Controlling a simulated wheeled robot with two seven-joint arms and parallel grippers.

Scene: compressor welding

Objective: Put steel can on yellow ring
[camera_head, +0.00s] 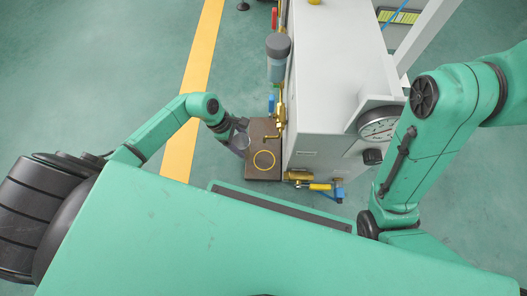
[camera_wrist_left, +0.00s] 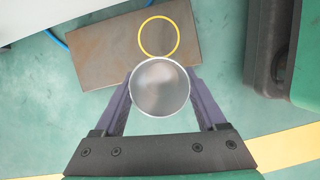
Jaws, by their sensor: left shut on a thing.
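The steel can (camera_wrist_left: 160,87) is a round grey metal can with a bright rim, seen end-on in the left wrist view. My left gripper (camera_wrist_left: 160,98) is shut on it, one purple finger on each side. In the head view the left gripper (camera_head: 238,138) is at the left edge of a brown plate, and the can there is small and hard to make out. The yellow ring (camera_head: 264,160) lies on the brown plate (camera_head: 252,172). In the left wrist view the can is just below the yellow ring (camera_wrist_left: 159,19), its rim overlapping or meeting the ring's edge in the picture. My right gripper is not visible.
A grey cabinet (camera_head: 335,70) with a pressure gauge (camera_head: 380,126) stands right of the plate. Brass pipes and valves (camera_head: 299,176) run along its left side. A dark case (camera_wrist_left: 270,45) is at the right in the wrist view.

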